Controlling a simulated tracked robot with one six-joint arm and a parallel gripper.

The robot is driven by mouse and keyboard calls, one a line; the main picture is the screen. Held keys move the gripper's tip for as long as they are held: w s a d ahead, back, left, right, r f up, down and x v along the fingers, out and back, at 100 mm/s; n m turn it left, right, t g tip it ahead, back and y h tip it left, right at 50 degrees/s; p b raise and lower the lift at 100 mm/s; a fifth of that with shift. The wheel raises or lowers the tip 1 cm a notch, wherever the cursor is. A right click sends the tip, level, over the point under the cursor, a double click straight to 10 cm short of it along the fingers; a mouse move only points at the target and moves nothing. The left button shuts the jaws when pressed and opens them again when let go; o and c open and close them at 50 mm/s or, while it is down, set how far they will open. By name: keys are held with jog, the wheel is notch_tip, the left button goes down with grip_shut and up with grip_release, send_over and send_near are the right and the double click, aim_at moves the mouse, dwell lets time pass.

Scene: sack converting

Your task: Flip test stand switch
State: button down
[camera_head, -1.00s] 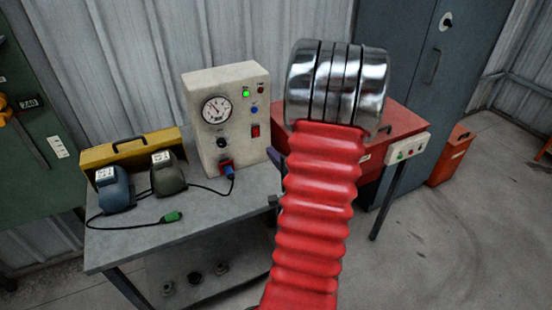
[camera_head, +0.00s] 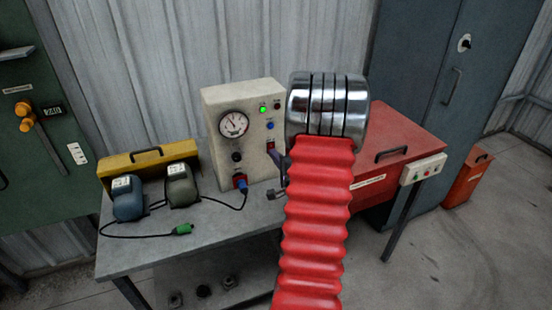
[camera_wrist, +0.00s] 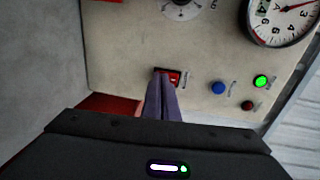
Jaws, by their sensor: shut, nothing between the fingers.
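The test stand (camera_head: 212,105) is a pale box standing on the grey bench, with a gauge, lamps, knobs and a red-blue plug on its front. Its red rocker switch in a dark frame (camera_wrist: 175,76) shows in the wrist view, partly covered by my fingertips. In the head view, my gripper (camera_head: 274,158) shows partly beside the stand's front, behind my arm.
A green lamp (camera_wrist: 261,81) is lit; a blue button (camera_wrist: 218,88) sits near the switch. Two small motors, one blue (camera_head: 128,200), a yellow case (camera_head: 145,163) and a green-ended cable lie on the bench (camera_head: 150,258). A red chest (camera_head: 415,135) stands right.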

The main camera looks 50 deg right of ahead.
jog(key=shift+w+d+f, duration=0.2)
jog(key=shift+d+f, duration=0.05)
jog(key=shift+f, duration=0.1)
jog(key=shift+a+f, duration=0.1)
jog(key=shift+a, duration=0.05)
dwell(0.3)
jog(key=s+a+f, duration=0.1)
jog(key=s+a, duration=0.6)
jog(key=s, duration=0.5)
jog(key=shift+s+a+f, duration=0.15)
jog(key=shift+s+f, duration=0.05)
jog(key=shift+f, duration=0.2)
jog(key=shift+w, duration=0.15)
